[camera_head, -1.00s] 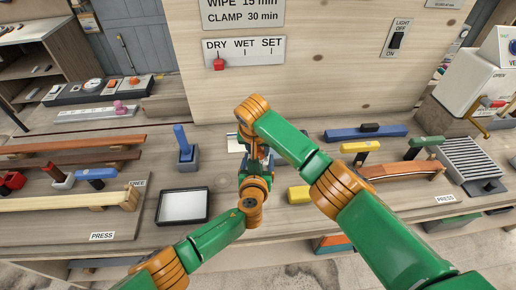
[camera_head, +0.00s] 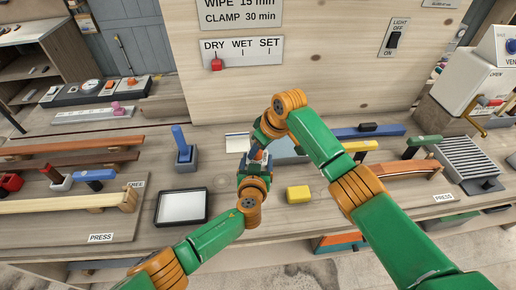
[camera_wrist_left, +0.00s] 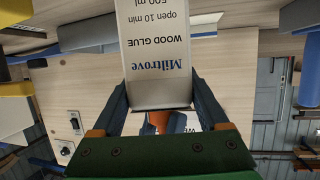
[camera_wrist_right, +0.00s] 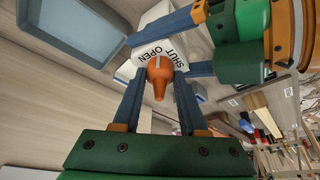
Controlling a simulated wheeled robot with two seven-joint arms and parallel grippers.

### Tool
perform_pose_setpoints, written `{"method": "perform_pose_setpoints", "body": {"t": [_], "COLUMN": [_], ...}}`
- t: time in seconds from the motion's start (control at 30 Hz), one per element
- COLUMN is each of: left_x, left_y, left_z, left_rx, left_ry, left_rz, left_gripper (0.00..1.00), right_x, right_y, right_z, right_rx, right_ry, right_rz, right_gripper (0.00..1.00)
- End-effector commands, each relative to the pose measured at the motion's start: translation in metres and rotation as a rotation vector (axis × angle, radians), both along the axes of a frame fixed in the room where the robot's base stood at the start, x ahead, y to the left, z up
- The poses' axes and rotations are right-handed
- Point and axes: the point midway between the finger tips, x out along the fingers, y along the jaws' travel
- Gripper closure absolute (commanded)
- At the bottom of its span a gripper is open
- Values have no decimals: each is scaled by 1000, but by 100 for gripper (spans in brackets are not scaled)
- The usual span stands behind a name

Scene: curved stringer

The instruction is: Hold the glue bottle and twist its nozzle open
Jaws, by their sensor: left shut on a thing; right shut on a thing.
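The white glue bottle (camera_wrist_left: 157,50), marked Miltrove WOOD GLUE, is between the fingers of my left gripper (camera_wrist_left: 160,100), which is shut on it. My right gripper (camera_wrist_right: 158,85) is shut on the orange nozzle (camera_wrist_right: 158,76), with a finger on each side of it. The words SHUT and OPEN stand on the bottle's white top (camera_wrist_right: 155,52) beside the nozzle. A pale mark on the nozzle lies near the word OPEN. In the head view both grippers meet above the bench, and they mostly hide the bottle.
A yellow block (camera_head: 299,194) and a dark-rimmed tray (camera_head: 182,207) lie on the bench near the grippers. A blue-handled tool in a grey holder (camera_head: 185,155) stands to the left. Clamped wooden strips lie at left and right. A sign board (camera_head: 242,53) stands behind.

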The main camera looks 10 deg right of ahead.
Motion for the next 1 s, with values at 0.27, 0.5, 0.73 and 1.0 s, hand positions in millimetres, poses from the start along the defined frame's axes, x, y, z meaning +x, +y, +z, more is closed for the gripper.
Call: {"method": "perform_pose_setpoints", "body": {"t": [0.27, 0.5, 0.73, 1.0], "left_x": [0, 0, 0, 0], "left_y": [0, 1, 1, 1], "left_z": [0, 0, 0, 0], "left_rx": [0, 0, 1, 1], "left_ry": [0, -1, 0, 0], "left_rz": [1, 2, 2, 2], "left_gripper": [100, 100, 100, 100], "right_x": [1, 2, 2, 2], "right_y": [-1, -3, -3, -3], "right_z": [0, 0, 0, 0], "right_rx": [0, -3, -4, -5], "right_ry": [2, 0, -3, -3], "right_rz": [192, 296, 340, 346], "right_gripper": [100, 100, 100, 100]}}
